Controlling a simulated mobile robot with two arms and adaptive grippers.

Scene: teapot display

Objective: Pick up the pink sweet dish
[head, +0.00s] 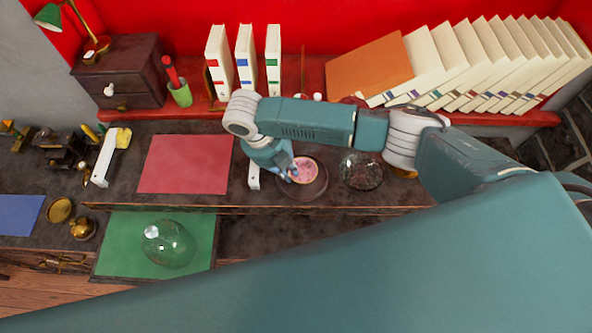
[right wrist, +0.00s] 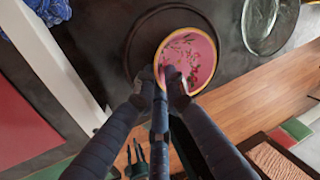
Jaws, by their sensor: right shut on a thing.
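The pink sweet dish (head: 306,169) is small and round, with a yellow rim and a dark leafy pattern inside. In the head view it is right of centre, at or just above a dark round tray (head: 303,195). In the right wrist view the dish (right wrist: 196,53) overlaps the tray (right wrist: 139,48). My right gripper (head: 289,176) is shut on the dish's near edge, its fingertips (right wrist: 163,82) at the rim. I cannot tell whether the dish touches the tray. My left gripper is not in view.
A clear glass dish (head: 361,171) stands close to the right of the tray. A white upright piece (head: 254,175) stands close to its left. A red mat (head: 185,164) lies farther left. A glass vessel (head: 172,246) stands on a green mat (head: 121,245) lower down. Books (head: 470,60) line the back.

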